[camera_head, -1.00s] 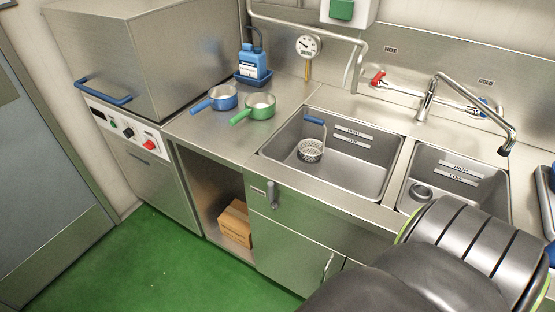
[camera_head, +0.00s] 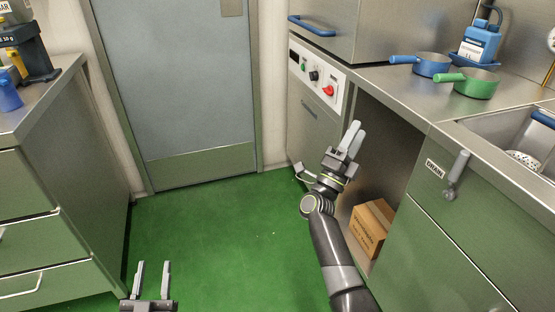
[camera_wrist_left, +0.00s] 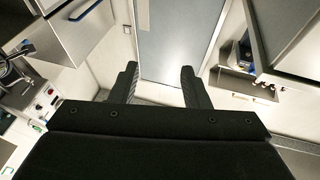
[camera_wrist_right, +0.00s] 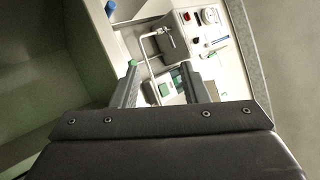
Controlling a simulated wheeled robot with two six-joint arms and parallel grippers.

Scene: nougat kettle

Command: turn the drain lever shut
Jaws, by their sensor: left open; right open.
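The drain lever (camera_head: 457,172) is a grey handle on the steel front panel below the sink, just right of the DRAIN label (camera_head: 435,168). It stands nearly upright, slightly slanted in the head view. My right gripper (camera_head: 354,139) is open and empty, to the left of the lever and clearly apart from it, in front of the open cabinet bay. My left gripper (camera_head: 152,266) is open and empty over the green floor at the bottom left. I cannot make out the lever in either wrist view.
A cardboard box (camera_head: 372,228) sits in the open bay. Above are the counter with a blue pan (camera_head: 432,65), a green pan (camera_head: 474,84) and the sink (camera_head: 500,130). A dishwasher with a red knob (camera_head: 328,91) stands left of the bay. The floor between the cabinets is free.

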